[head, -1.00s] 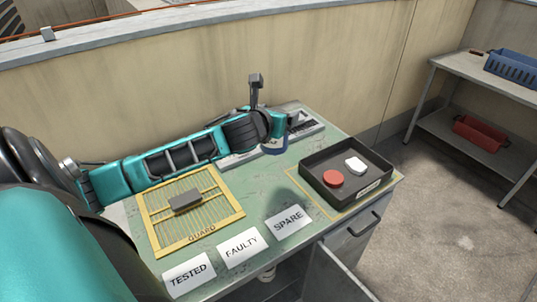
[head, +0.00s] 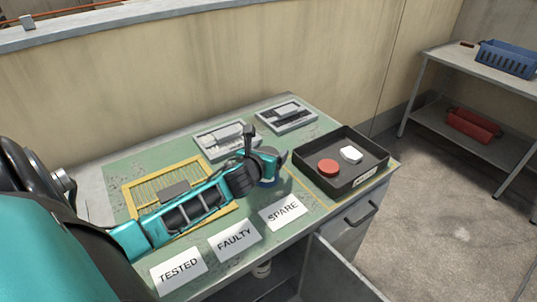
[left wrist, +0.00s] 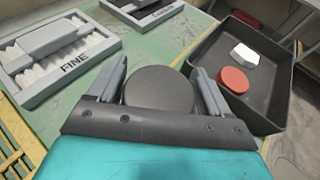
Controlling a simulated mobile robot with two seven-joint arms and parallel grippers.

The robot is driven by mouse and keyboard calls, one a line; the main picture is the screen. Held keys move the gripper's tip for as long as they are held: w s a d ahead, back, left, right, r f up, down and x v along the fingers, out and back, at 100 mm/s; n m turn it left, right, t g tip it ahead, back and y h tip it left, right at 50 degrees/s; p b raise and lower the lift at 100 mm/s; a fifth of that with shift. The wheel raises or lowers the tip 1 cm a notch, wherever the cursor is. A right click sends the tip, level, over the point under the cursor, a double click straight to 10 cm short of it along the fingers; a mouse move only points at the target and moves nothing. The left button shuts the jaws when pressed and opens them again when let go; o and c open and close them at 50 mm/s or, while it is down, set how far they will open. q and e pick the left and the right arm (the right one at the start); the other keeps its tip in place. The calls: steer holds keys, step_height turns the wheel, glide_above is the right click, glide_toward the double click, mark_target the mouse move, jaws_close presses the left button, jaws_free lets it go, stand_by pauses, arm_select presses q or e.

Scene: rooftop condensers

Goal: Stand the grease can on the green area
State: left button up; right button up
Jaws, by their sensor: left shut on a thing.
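My left gripper (head: 276,160) is shut on a round can with a dark grey top (left wrist: 158,92), which I take for the grease can. In the left wrist view the can sits between the two fingers. The can is left of the black tray, over green surface. I cannot tell whether its base touches the bench. My right gripper is not in view.
A black tray (head: 372,178) holds a red disc (head: 328,167) and a white piece (head: 351,154). A yellow guard (head: 130,200) lies left, partly behind my arm. Two grey trays (head: 222,138) (head: 287,116) stand behind. TESTED, FAULTY and SPARE labels (head: 283,212) line the front edge.

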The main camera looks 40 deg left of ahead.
arm_select(q)
steer(key=shift+r, duration=0.1)
steer(key=o, duration=1.2)
steer(key=shift+r, duration=0.15)
steer(key=p+v, duration=0.2)
steer(key=v, duration=1)
